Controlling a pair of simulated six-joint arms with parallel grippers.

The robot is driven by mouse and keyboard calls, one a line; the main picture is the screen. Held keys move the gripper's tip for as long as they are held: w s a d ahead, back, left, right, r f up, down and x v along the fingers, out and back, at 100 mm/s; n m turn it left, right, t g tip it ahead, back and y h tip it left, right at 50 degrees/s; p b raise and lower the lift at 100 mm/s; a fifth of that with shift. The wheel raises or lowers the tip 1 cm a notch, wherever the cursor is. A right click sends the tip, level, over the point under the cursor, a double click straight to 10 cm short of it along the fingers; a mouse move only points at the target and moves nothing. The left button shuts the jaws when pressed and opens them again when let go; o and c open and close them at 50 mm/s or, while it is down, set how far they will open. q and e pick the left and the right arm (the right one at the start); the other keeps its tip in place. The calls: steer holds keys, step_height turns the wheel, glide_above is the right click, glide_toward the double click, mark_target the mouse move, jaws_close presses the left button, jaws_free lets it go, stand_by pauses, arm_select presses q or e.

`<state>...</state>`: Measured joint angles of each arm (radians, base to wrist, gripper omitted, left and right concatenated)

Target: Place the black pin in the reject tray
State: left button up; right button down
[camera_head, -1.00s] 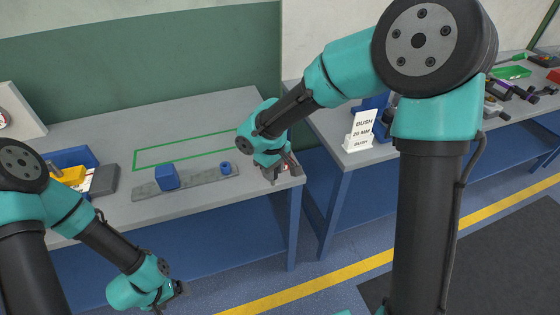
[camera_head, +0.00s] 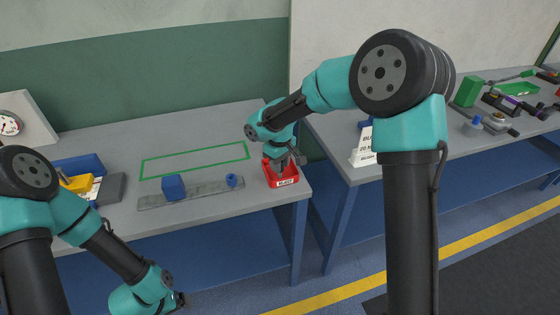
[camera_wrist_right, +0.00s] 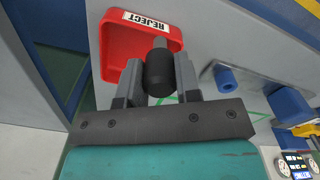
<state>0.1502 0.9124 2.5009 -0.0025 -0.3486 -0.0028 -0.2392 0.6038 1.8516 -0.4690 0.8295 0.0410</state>
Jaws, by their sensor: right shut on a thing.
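The black pin (camera_wrist_right: 160,72) is held between the two fingers of my right gripper (camera_wrist_right: 158,82) in the right wrist view. It has a dark, wide body and a thinner grey end that points toward the tray. The red reject tray (camera_head: 268,171), labelled REJECT, sits at the right front corner of the left bench. It also shows in the right wrist view (camera_wrist_right: 112,50). My right gripper (camera_head: 281,163) is over the tray in the head view. Whether the pin touches the tray floor I cannot tell. My left gripper (camera_head: 178,300) hangs low in front of the bench; its fingers are too small to read.
A green outlined area (camera_head: 195,160) on the bench is empty. A gap separates this bench from the right one, which bears a white sign (camera_head: 364,150).

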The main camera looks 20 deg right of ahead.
steer(key=w, duration=0.1)
steer(key=w+d, duration=0.1)
steer(key=w, duration=0.3)
steer(key=shift+w+d+f, duration=0.1)
steer(key=shift+d+f, duration=0.15)
steer(key=shift+w+d+f, duration=0.1)
steer(key=shift+w+f, duration=0.05)
steer(key=shift+f, duration=0.75)
steer(key=shift+w+f, duration=0.1)
steer(key=shift+f, duration=0.8)
steer(key=shift+f, duration=0.1)
steer(key=c, duration=0.8)
jaws_free()
step_height(320, 180, up, 12)
steer(key=shift+r, duration=0.1)
